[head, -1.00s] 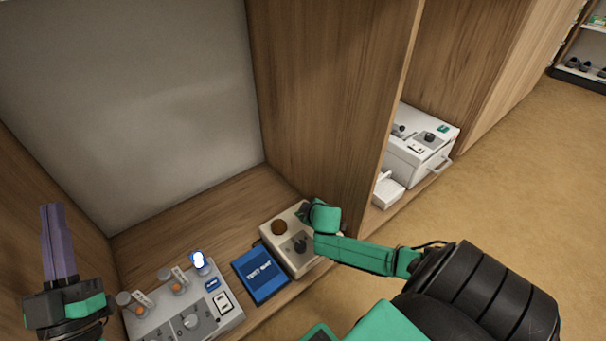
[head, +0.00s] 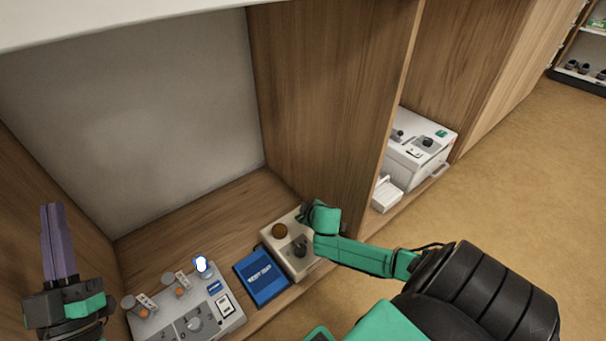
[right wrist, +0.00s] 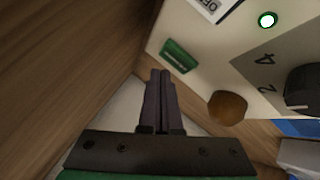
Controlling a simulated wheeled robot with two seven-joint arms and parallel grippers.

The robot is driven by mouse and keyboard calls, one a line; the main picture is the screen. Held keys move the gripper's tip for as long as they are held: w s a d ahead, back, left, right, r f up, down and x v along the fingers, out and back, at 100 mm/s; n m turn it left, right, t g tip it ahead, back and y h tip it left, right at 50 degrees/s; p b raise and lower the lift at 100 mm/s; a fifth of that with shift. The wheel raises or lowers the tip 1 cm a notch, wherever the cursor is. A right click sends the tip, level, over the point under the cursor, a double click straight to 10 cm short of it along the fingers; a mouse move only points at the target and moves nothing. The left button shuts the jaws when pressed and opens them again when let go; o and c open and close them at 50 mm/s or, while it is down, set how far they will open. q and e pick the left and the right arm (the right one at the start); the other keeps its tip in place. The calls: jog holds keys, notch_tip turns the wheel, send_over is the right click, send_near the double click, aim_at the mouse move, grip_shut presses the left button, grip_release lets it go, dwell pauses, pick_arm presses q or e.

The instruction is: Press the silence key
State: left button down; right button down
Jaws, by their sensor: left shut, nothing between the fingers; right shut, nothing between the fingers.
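A beige control box (head: 304,264) on the shelf has a brown dome button (head: 279,230) and a black knob (head: 299,249). In the right wrist view the brown dome (right wrist: 228,107) is right of my right gripper (right wrist: 161,76), which is shut and empty. A green plate (right wrist: 180,56) lies just beyond its tips. I cannot tell whether the tips touch the box. I read no silence label on any key. In the head view the right fingers are hidden behind my arm. My left gripper (head: 58,210) is shut and empty, upright at the far left.
A grey panel (head: 208,334) with levers, a dial and a lit lamp (head: 201,264) stands left. A blue booklet (head: 262,276) lies between it and the beige box. A wooden partition (head: 325,110) rises behind the box. Another white device (head: 420,158) stands beyond it.

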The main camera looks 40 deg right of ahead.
notch_tip(320, 180, up, 5)
jog(key=p, duration=0.4)
jog(key=shift+p, duration=0.3)
jog(key=shift+f, duration=0.2)
